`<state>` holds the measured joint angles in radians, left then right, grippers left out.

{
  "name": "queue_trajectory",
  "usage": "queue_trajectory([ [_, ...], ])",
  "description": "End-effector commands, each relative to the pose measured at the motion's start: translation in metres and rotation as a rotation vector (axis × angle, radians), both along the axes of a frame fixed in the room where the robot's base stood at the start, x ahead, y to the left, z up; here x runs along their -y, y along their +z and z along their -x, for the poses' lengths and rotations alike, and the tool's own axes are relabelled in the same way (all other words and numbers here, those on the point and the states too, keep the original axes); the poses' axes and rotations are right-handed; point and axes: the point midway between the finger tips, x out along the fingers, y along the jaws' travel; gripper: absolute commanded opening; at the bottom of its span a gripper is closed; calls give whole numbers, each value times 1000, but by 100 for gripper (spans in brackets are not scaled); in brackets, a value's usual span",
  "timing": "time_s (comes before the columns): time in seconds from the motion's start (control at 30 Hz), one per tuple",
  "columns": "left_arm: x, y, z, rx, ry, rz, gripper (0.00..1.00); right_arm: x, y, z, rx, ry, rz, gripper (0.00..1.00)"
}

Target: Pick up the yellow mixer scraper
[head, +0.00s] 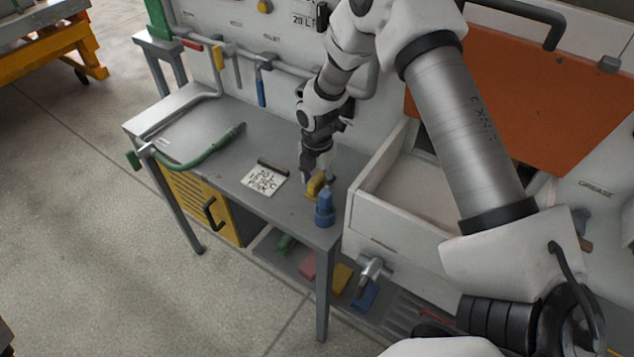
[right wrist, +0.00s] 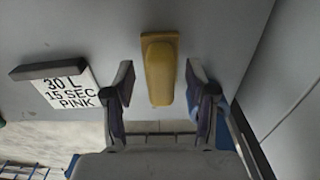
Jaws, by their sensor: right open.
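The yellow mixer scraper (head: 315,186) lies on the grey bench near its right front end. My right gripper (head: 316,172) is just above it, pointing down. In the right wrist view the scraper (right wrist: 159,72) lies lengthwise between the two fingers of my open right gripper (right wrist: 160,80), with a gap on each side. No finger visibly touches it. In the head view the gripper partly hides the scraper. My left gripper is in neither view.
A blue tool in a blue holder (head: 324,207) stands close in front of the scraper. A note card (head: 263,180) with a dark bar lies to its left, and a green hose (head: 205,150) farther left. A white machine box (head: 375,230) borders the bench on the right.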

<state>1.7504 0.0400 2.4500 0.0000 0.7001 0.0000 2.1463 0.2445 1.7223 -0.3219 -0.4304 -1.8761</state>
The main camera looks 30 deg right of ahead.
Motion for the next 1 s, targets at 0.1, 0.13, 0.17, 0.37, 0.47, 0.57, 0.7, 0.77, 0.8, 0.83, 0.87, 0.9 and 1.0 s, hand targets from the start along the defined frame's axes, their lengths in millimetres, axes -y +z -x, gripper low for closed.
queue_trajectory([
  [0.1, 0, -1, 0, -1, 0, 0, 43, 0, 0, 0, 1, 0, 1, 56],
  [0.13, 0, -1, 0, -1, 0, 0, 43, 0, 0, 0, 1, 0, 1, 56],
  [0.17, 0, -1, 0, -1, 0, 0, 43, 0, 0, 0, 1, 0, 0, 53],
  [0.37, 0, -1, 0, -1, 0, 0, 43, 0, 0, 0, 1, 0, 0, 0],
  [0.47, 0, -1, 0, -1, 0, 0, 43, 0, 0, 0, 1, 0, 0, 0],
  [0.57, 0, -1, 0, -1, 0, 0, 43, 0, 0, 0, 1, 0, 0, 0],
  [0.7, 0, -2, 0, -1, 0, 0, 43, 0, 1, 0, 1, 0, 0, 0],
  [0.77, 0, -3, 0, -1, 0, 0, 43, 0, 3, -1, 1, 0, 0, 0],
  [0.8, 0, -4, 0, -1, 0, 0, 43, 0, 6, -1, 2, 0, 0, 0],
  [0.83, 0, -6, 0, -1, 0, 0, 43, 0, 8, -1, 3, 0, 0, 0],
  [0.87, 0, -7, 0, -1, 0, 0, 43, 0, 11, -1, 3, 0, 0, 0],
  [0.9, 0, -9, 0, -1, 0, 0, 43, 0, 15, -1, 4, 0, -1, 0],
  [1.0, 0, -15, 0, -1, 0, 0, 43, 0, 30, -2, 5, 0, -1, 0],
])
